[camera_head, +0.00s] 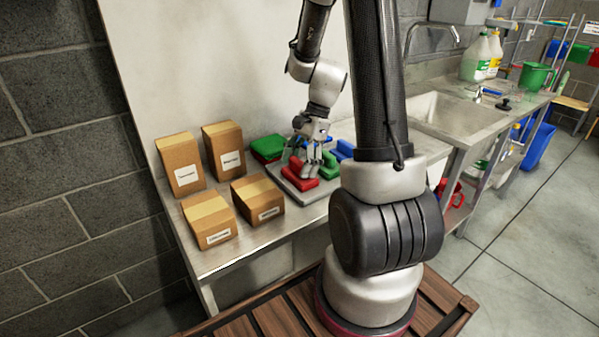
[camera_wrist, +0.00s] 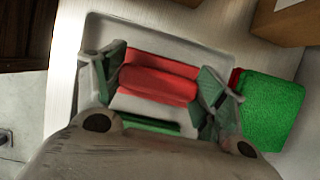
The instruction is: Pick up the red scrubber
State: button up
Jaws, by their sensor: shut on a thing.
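The red scrubber (camera_head: 300,183) is at the near side of a shallow grey tray (camera_head: 283,186) on the metal counter. In the wrist view, the red scrubber (camera_wrist: 158,76) lies between the two fingers, with its ridged top showing. My gripper (camera_head: 309,170) points down over the tray and is shut on the red scrubber. In the wrist view, the fingers of my gripper (camera_wrist: 162,80) are at its two ends. Whether the scrubber is clear of the tray cannot be told. A green piece (camera_wrist: 150,125) shows beside it, partly hidden by my gripper.
A green pad (camera_head: 268,146) lies over red left of the tray; the green pad (camera_wrist: 272,108) also shows in the wrist view. Blue pieces (camera_head: 343,149) are right of my gripper. Several cardboard boxes (camera_head: 208,220) stand at left. A sink (camera_head: 455,113) is at right.

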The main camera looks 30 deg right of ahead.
aim_at(300, 162)
notch_tip(300, 162, up, 10)
jog(key=shift+r, duration=0.1)
jog(key=o, duration=0.5)
jog(key=shift+c, duration=0.2)
jog(key=c, duration=0.3)
